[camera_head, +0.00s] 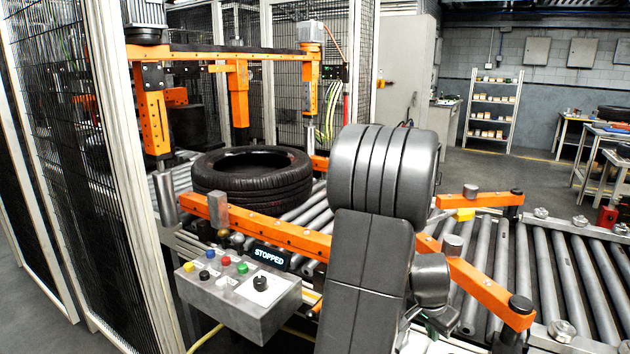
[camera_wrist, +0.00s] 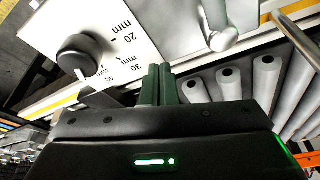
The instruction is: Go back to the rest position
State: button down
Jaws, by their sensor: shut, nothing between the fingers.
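My gripper (camera_wrist: 157,84) shows in the wrist view with its two dark green fingers together, shut and empty. Beyond the fingertips, up and to the left, is a black knob (camera_wrist: 79,55) on a white scale plate (camera_wrist: 118,30) marked in mm. The fingers appear apart from the knob; the exact gap is hard to judge. In the camera_head view my grey arm stands folded over the conveyor at centre right and hides most of my gripper. A black tyre (camera_head: 252,188) lies flat on the conveyor rollers (camera_head: 313,216), left of my arm.
A control box (camera_head: 240,318) with coloured buttons stands front left of my arm, below a display (camera_head: 270,254) reading STOPPED. Orange guide bars (camera_head: 275,232) cross the conveyor. A mesh fence (camera_head: 75,130) closes the left side. Open floor lies at the back right, before a shelf (camera_head: 492,105).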

jog(key=shift+w+d+r, duration=0.5)
jog(key=shift+w+d, duration=0.2)
jog(key=shift+d, duration=0.2)
jog(key=shift+v, duration=1.6)
jog(key=shift+s+a, duration=0.15)
jog(key=shift+s, duration=0.05)
jog(key=shift+f, duration=0.15)
